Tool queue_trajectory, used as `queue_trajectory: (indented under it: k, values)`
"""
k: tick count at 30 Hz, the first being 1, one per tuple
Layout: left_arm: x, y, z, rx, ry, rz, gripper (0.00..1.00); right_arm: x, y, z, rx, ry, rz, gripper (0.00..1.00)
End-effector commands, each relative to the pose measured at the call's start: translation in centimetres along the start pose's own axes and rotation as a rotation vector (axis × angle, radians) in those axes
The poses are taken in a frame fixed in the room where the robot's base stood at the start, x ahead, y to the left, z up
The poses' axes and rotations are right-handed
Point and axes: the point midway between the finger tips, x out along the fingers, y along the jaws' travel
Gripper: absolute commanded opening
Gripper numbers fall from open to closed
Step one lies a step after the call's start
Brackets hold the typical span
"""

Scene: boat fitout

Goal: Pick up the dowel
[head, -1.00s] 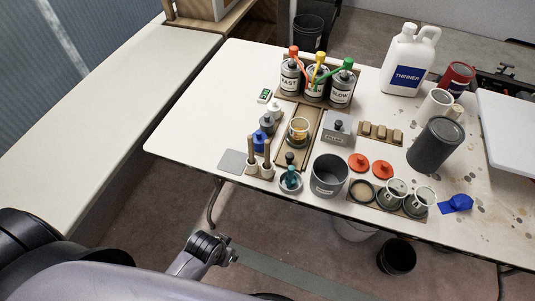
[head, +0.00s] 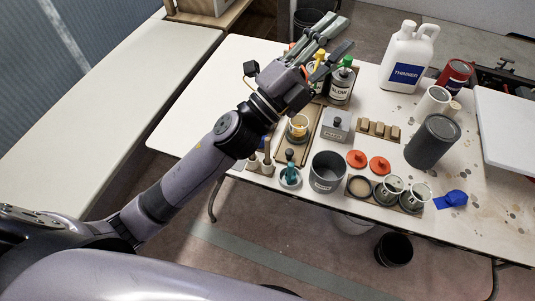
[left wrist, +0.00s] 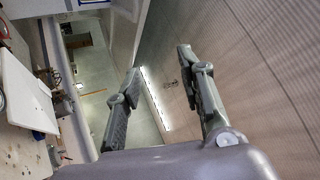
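Two thin brown wooden sticks stand upright in pale holders at the left front of the table; one stick (head: 267,148) shows beside my left forearm, and the other is mostly hidden behind it. I cannot tell for sure whether one of these is the dowel. My left gripper (head: 340,34) is raised above the back of the table, over the tins with coloured tops, well away from the sticks. Its fingers are spread and empty, as the left wrist view (left wrist: 158,62) also shows. My right gripper is not in view.
A grey pot (head: 327,175), red lids (head: 379,166) and cups stand at the front. A long pale bench (head: 130,110) is at the left.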

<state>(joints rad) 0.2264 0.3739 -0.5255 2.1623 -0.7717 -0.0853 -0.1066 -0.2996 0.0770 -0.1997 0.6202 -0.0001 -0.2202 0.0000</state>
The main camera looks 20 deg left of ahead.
Motion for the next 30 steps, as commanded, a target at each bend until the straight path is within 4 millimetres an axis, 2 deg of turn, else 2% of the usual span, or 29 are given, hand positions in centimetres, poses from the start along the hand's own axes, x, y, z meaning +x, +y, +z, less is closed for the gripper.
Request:
queue_trajectory:
  k: [1, 3, 6, 9, 11, 14, 17, 18, 21, 24, 27, 30]
  values:
    - [1.2, -0.4, -2.7, 0.108, 0.149, -0.008, 0.36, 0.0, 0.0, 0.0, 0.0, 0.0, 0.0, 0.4]
    - [1.7, 0.1, -6.3, 0.252, 0.353, -0.003, 0.36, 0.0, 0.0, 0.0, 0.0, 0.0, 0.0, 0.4]
    - [1.1, 2.0, -10.3, 0.46, 0.638, 0.033, 0.36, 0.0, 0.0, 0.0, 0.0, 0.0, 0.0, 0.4]
    - [-0.8, 5.1, -12.0, 0.666, 0.913, 0.112, 0.36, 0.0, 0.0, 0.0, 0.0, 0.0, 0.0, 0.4]
    - [-2.4, 7.2, -11.8, 0.787, 1.071, 0.181, 0.36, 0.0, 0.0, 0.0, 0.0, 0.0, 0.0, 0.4]
    - [-5.2, 10.2, -9.3, 0.975, 1.316, 0.337, 0.36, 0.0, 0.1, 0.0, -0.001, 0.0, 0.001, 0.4]
    - [-8.0, 11.8, -4.3, 1.139, 1.531, 0.547, 0.36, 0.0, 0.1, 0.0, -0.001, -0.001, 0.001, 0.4]
    - [-9.0, 12.0, -1.9, 1.193, 1.604, 0.644, 0.36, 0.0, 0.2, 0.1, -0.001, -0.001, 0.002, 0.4]
    - [-11.2, 10.9, 4.0, 1.29, 1.744, 0.887, 0.36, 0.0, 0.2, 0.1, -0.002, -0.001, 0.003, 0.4]
    - [-12.8, 9.0, 8.5, 1.336, 1.825, 1.098, 0.36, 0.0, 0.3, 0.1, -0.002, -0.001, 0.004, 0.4]
    - [-13.7, 7.2, 11.3, 1.348, 1.865, 1.24, 0.36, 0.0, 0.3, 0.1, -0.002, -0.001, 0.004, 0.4]
    - [-14.3, 6.5, 12.5, 1.348, 1.88, 1.307, 0.36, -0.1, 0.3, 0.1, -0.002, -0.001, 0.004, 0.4]
